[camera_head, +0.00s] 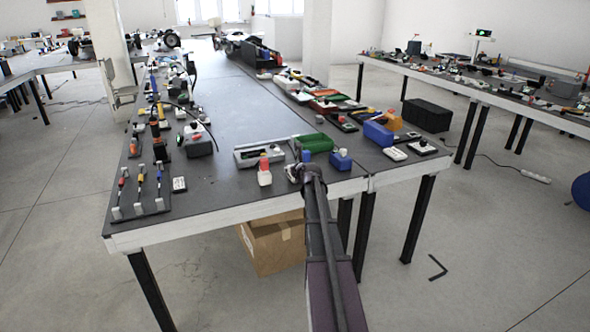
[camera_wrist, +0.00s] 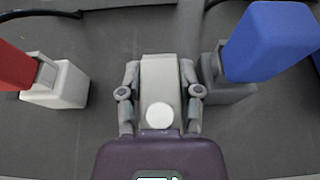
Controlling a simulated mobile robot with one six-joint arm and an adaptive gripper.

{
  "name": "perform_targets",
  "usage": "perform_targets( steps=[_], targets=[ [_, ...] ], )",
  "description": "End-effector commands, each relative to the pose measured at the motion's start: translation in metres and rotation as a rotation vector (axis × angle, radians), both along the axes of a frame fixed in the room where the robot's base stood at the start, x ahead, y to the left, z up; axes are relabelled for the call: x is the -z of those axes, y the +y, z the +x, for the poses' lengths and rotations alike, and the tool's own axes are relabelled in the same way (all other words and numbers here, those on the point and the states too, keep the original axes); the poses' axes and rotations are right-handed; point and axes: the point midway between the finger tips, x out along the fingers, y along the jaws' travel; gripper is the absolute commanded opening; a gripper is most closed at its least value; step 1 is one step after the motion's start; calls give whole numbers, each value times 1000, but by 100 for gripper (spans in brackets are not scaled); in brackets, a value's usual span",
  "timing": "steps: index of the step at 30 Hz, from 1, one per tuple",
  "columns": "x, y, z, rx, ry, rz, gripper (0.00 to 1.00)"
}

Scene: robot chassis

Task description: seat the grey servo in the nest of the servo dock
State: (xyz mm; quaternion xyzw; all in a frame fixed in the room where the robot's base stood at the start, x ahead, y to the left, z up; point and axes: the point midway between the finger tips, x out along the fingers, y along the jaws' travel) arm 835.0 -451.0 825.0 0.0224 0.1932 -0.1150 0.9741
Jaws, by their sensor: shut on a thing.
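My gripper (camera_wrist: 159,78) is shut on the grey servo (camera_wrist: 160,68), a pale grey block with a round white disc near its lower end in the wrist view. One finger lies along each side of it. In the head view my gripper (camera_head: 300,173) is over the front edge of the near table, and the servo cannot be made out there. A light grey tray-like fixture (camera_head: 258,154) stands just beyond it to the left. It may be the servo dock, but I cannot tell for sure, and its nest is not clear.
A white item with a red top (camera_head: 264,172) stands left of my gripper, and a blue item (camera_head: 341,160) stands right. Both flank it closely in the wrist view. A green tray (camera_head: 314,143) lies behind. The middle of the tabletop (camera_head: 228,108) is clear.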

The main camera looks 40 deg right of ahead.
Motion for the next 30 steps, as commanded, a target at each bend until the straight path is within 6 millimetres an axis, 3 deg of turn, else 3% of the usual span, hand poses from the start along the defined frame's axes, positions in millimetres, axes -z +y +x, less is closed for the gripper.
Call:
perform_targets(
  steps=[4, 5, 6, 22, 30],
  targets=[
    [4, 0, 0, 0, 0, 0, 0],
    [3, 0, 0, 0, 0, 0, 51],
    [2, 0, 0, 0, 0, 0, 60],
    [-1, 0, 0, 0, 0, 0, 60],
    [-13, 7, -27, 2, 0, 1, 60]
  ],
)
